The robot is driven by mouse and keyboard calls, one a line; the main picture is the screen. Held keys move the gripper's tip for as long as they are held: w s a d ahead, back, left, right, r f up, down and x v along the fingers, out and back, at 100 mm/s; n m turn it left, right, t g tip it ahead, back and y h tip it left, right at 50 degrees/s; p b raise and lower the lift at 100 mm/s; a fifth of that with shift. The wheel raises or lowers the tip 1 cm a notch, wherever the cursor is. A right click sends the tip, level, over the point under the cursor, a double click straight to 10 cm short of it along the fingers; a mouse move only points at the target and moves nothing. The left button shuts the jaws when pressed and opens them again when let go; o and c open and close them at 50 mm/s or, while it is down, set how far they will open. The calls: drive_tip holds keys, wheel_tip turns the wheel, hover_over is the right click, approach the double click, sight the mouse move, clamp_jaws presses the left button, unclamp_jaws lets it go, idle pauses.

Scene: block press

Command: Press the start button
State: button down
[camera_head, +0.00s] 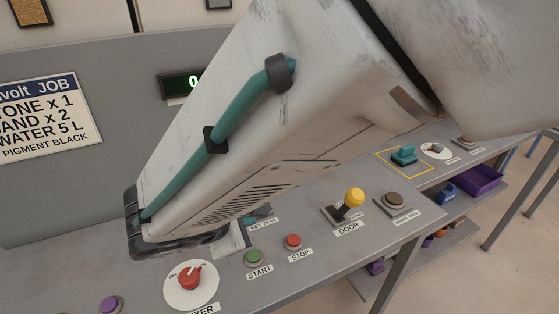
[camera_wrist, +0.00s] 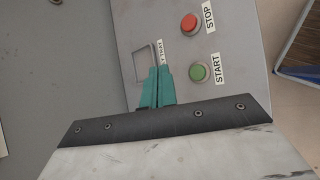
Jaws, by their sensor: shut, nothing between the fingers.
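The start button (camera_head: 254,258) is a round green button on the grey panel, with a START label below it. It also shows in the wrist view (camera_wrist: 199,72). A red stop button (camera_head: 293,241) sits beside it, also in the wrist view (camera_wrist: 189,23). In the wrist view my gripper (camera_wrist: 159,70) has teal fingers, shut and empty. They are beside the green button and apart from it in the picture, over the edge of a key tray (camera_wrist: 146,62). In the head view my arm hides most of my gripper. I cannot tell the fingertips' height above the panel.
A red mixer knob (camera_head: 189,279) on a white dial is left of the start button. A yellow-topped door lever (camera_head: 353,198) and a brown button (camera_head: 395,201) stand to the right. A purple button (camera_head: 110,305) is far left. A job sign (camera_head: 45,115) hangs on the back wall.

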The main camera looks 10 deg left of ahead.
sight(250, 259)
drive_tip(key=shift+f, duration=4.3)
drive_tip(key=shift+f, duration=0.1)
drive_tip(key=shift+f, duration=0.3)
drive_tip(key=shift+f, duration=0.5)
drive_tip(key=shift+r, duration=0.95)
drive_tip(key=shift+r, duration=2.5)
